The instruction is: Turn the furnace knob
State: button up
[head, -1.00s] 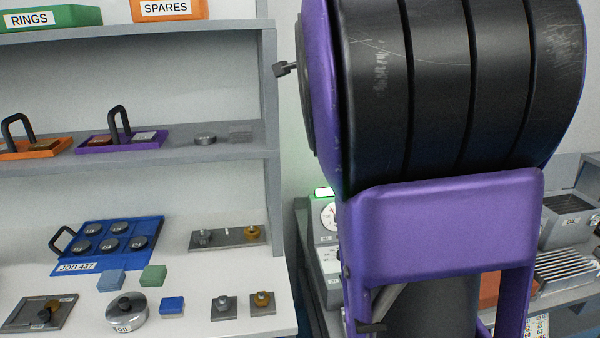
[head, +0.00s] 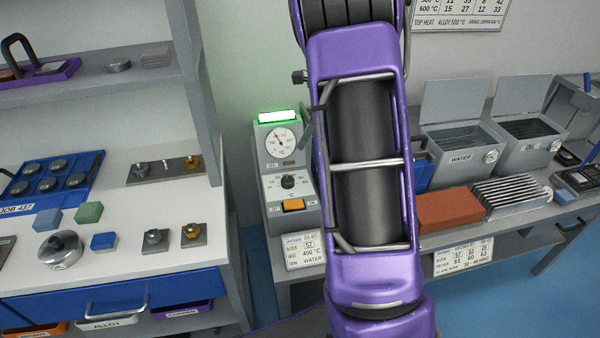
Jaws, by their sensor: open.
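The knob (head: 289,181) is small, round and black. It sits on the front of a grey control box (head: 273,217), ringed by a scale with °C printed below it. The knob is in plain sight just left of my purple arm, which covers the area to the right of the box. No furnace body is clearly visible. My gripper is not in the head view.
A brick-red block (head: 449,209), a metal rack (head: 510,196) and a WATER tank (head: 460,155) stand on the bench to the right. A shelf unit with a white worktop (head: 122,219) stands at left.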

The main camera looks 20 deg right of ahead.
jog(key=s+f, duration=0.1)
jog(key=b, duration=0.3)
send_near(288, 179)
jog(key=x, duration=0.8)
jog(key=shift+w+f, duration=0.15)
jog(key=shift+f, duration=0.15)
grip_shut()
